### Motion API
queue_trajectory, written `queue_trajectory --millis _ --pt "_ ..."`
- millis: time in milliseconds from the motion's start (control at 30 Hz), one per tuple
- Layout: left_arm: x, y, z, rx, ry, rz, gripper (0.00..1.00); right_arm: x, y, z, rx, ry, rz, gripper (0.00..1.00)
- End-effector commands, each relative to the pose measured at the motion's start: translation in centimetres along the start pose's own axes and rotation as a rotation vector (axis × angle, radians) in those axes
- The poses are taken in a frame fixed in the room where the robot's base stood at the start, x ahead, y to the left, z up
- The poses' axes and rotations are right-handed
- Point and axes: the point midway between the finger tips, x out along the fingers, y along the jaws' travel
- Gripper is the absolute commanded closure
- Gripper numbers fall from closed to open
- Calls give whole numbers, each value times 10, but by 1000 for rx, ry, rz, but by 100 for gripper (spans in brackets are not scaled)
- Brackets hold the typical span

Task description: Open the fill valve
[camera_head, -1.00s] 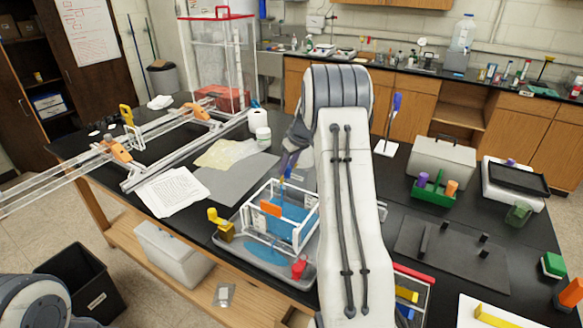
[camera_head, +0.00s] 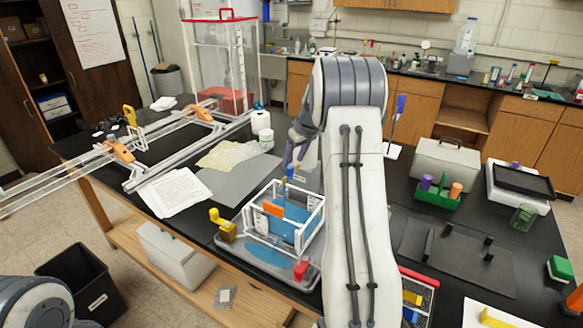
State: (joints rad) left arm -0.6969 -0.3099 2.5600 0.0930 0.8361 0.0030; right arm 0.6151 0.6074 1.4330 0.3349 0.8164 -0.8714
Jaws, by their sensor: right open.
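A small clear tank with a white extrusion frame (camera_head: 261,240) stands in a grey tray (camera_head: 285,283) on the black bench. It holds blue liquid and an orange plate (camera_head: 272,209). A yellow valve-like fitting (camera_head: 222,225) sits at the tray's left, a red knob (camera_head: 301,270) at its front right, and a small blue upright part (camera_head: 290,172) at the tank's back. I cannot tell which one is the fill valve. My right gripper (camera_head: 290,158) is open, just above the blue part; my arm hides some of it. My left gripper is out of view.
White papers (camera_head: 175,191) and a grey mat (camera_head: 235,181) lie left of the tank. A green caddy (camera_head: 438,191), a dark plate with pegs (camera_head: 455,252) and a white case (camera_head: 445,163) stand on the right. A clear rail frame (camera_head: 150,170) crosses the bench's left.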

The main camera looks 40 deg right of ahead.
Motion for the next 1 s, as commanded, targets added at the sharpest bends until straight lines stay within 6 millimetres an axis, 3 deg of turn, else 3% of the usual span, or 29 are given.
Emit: queue_trajectory --millis 300,700,733,867,900,1000 --pt "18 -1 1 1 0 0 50 -55 1 -1 0 3 3 36" --pt "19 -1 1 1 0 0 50 -68 0 -1 0 0 0 36" --pt "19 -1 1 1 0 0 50 -67 0 -1 0 0 1 44" --pt "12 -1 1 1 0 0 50 -68 0 -4 22 -10 2 93" --pt "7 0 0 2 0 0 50 -68 -1 -7 41 -18 5 100" --pt "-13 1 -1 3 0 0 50 -66 -4 -16 123 -53 15 100"
